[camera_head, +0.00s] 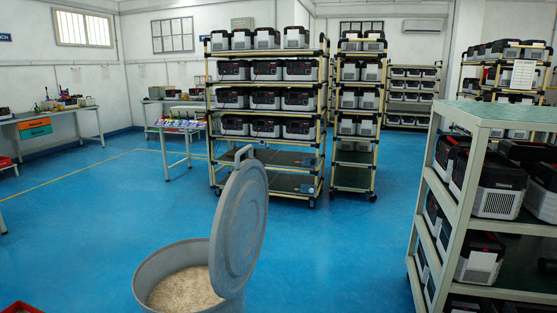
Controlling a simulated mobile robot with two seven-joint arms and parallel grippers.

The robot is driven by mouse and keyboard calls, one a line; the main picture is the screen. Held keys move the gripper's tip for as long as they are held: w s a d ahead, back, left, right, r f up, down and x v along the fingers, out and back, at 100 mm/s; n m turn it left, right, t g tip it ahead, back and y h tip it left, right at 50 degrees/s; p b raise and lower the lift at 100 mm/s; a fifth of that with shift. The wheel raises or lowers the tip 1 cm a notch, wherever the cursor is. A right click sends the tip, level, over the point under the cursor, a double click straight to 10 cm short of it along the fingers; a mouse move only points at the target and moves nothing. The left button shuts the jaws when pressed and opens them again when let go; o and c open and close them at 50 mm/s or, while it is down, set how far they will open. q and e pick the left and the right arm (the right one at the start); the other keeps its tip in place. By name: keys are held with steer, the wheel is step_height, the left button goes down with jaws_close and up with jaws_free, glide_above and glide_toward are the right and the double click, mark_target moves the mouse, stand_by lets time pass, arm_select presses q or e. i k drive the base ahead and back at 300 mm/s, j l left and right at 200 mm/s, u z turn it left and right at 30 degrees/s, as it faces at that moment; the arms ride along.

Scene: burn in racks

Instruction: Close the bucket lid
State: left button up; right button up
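A grey round bucket (151,270) stands on the blue floor at the bottom of the head view, left of the middle. Pale grainy material (185,289) shows inside it. Its grey round lid (240,225) stands open, tilted up steeply at the bucket's right side. A handle (244,154) shows at the lid's upper edge. The lid hides the right part of the bucket's opening. The bucket's lower part is cut off by the frame. Neither of my grippers shows in this view.
A wheeled rack with grey-black units (266,101) stands behind the bucket. A green-topped shelf (505,115) with more units stands close on the right. A red object (22,308) shows at the bottom left corner. Blue floor (90,235) is clear on the left.

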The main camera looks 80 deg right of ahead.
mark_target(238, 232)
steer(key=i+l+z, duration=0.1)
steer(key=z, duration=0.35)
steer(key=i+z, duration=0.2)
steer(key=z, duration=0.2)
steer(key=i+z, duration=0.15)
steer(key=z, duration=0.3)
